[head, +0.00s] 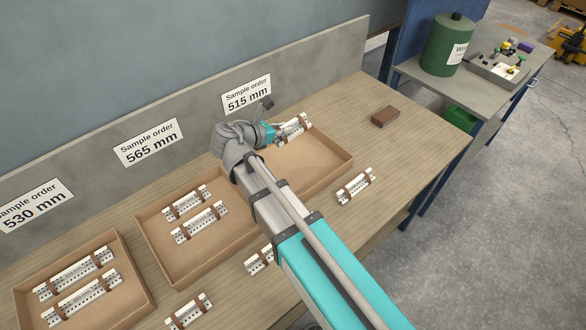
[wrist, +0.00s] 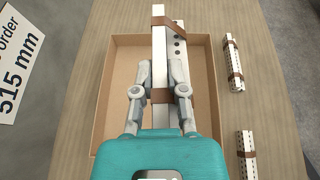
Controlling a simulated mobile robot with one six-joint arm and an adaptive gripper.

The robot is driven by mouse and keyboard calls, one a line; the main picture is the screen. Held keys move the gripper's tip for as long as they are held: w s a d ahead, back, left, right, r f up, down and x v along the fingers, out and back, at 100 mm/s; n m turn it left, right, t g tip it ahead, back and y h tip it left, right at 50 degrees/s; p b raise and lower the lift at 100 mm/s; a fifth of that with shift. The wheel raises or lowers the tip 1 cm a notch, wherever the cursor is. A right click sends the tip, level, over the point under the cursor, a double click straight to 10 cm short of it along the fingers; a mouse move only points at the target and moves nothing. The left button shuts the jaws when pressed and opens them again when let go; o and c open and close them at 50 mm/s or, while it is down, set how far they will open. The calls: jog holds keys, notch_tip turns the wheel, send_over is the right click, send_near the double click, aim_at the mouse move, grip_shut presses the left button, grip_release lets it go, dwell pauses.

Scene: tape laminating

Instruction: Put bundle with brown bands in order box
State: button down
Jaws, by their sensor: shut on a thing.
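A white perforated bundle with brown bands (wrist: 158,45) is held between the fingers of my gripper (wrist: 163,72). In the head view this bundle (head: 293,129) shows at the back of the box under the "515 mm" sign, partly hidden by my gripper (head: 278,134). The order box, an open brown cardboard tray (head: 345,163), is otherwise empty where I can see; my arm hides its left part. In the wrist view the bundle covers part of the box's far rim (wrist: 190,40) and reaches past it, so it appears above the box. Contact cannot be told.
Loose banded bundles lie on the table: one right of the box (head: 356,187), one half behind my arm (head: 259,262), one at the front (head: 189,311). The "565 mm" box (head: 145,228) and "530 mm" box (head: 140,275) hold bundles. A brown block (head: 385,117) lies back right.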

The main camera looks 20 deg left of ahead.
aim_at(286, 142)
jog(key=shift+m+h, duration=0.3)
jog(key=shift+h, duration=0.1)
jog(key=f+b, duration=0.1)
jog(key=d+f+b, duration=0.1)
jog(key=d+f, duration=0.1)
jog(key=shift+s+d+f+b, duration=0.2)
jog(key=shift+d+f+b, duration=0.05)
jog(key=shift+f+b, duration=0.15)
jog(key=shift+r, duration=0.1)
jog(key=shift+w+a, duration=0.1)
jog(key=w+a+f+b, duration=0.2)
jog(key=a+f+b, duration=0.1)
jog(key=w+a+f+b, duration=0.6)
jog(key=a, duration=0.1)
jog(key=shift+w, duration=0.15)
jog(key=shift+w+a+f+b, duration=0.3)
jog(key=shift+a+f+b, duration=0.1)
jog(key=shift+f+b, duration=0.35)
jog(key=shift+d+f+b, duration=0.1)
jog(key=shift+f+b, duration=1.15)
